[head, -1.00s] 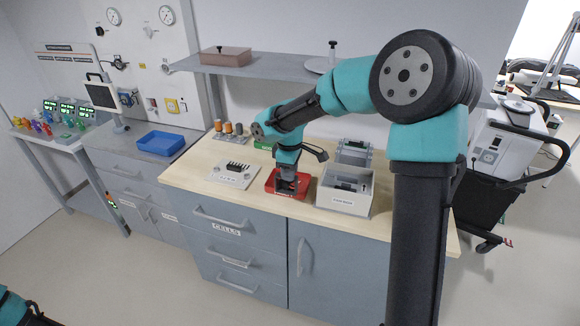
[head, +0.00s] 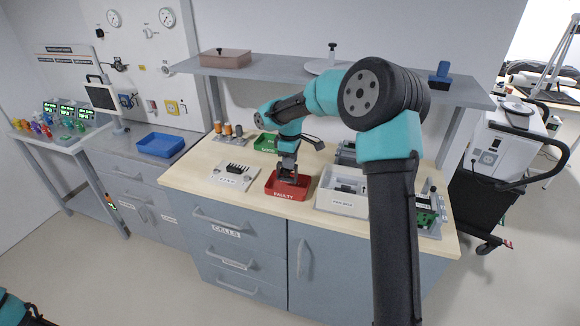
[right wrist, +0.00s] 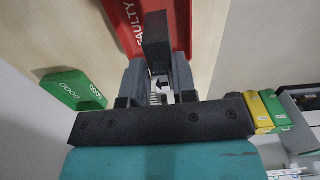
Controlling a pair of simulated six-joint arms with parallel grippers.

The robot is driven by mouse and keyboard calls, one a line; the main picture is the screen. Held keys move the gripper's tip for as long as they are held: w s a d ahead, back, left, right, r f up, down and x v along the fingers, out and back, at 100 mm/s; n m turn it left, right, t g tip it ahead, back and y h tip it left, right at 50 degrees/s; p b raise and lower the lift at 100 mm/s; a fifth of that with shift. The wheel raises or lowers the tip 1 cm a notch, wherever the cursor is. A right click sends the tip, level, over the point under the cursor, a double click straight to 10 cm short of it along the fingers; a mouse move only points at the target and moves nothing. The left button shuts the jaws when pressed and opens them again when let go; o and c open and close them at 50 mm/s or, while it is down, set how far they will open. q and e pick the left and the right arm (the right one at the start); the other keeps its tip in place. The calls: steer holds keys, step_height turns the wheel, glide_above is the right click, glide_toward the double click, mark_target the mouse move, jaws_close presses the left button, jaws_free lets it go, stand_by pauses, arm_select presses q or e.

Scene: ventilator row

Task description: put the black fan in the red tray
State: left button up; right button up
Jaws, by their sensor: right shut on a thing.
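The red tray (head: 273,191), labelled FAULTY, sits near the front edge of the bench. My right gripper (head: 288,174) points down over the tray. It is shut on the black fan, which shows as a dark block (right wrist: 156,38) between the fingers in the right wrist view. In that view the red tray (right wrist: 122,22) lies behind the fan. In the head view the fan is small and dark against my gripper, and I cannot tell whether it touches the tray floor. My left gripper is out of view; only part of my left arm shows at the lower left.
A white labelled box (head: 342,203) stands close right of the red tray. A pale block with black parts (head: 233,177) is to its left. A green tray (head: 265,143) is behind. A shelf (head: 290,68) hangs above the bench. A blue tray (head: 160,144) is farther left.

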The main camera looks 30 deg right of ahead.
steer(key=shift+f, duration=1.25)
steer(key=shift+f, duration=0.6)
steer(key=o, duration=0.9)
step_height(320, 180, up, 13)
steer(key=shift+r, duration=0.15)
